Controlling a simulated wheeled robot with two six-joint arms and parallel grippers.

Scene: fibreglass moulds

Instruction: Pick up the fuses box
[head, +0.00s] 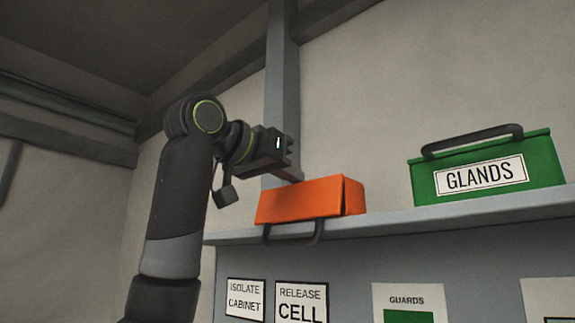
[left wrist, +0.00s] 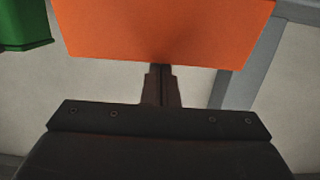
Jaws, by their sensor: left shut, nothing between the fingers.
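An orange box (head: 300,202) lies tipped over on the shelf, with its dark handle (head: 293,234) hanging at the shelf's front edge. No label shows on its visible faces, so I cannot read whether it is the fuses box. My left gripper (head: 296,176) is shut and empty at the box's upper edge; I cannot tell whether it touches. In the left wrist view the orange box (left wrist: 165,30) fills the top middle, just beyond the closed fingertips of my left gripper (left wrist: 161,72). My right gripper is not in view.
A green box (head: 490,175) labelled GLANDS stands upright on the shelf (head: 400,222) to the right, with a dark handle on top. Bare shelf lies between the boxes. A grey post (head: 282,80) rises behind the orange box. Signs hang on the panel below.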

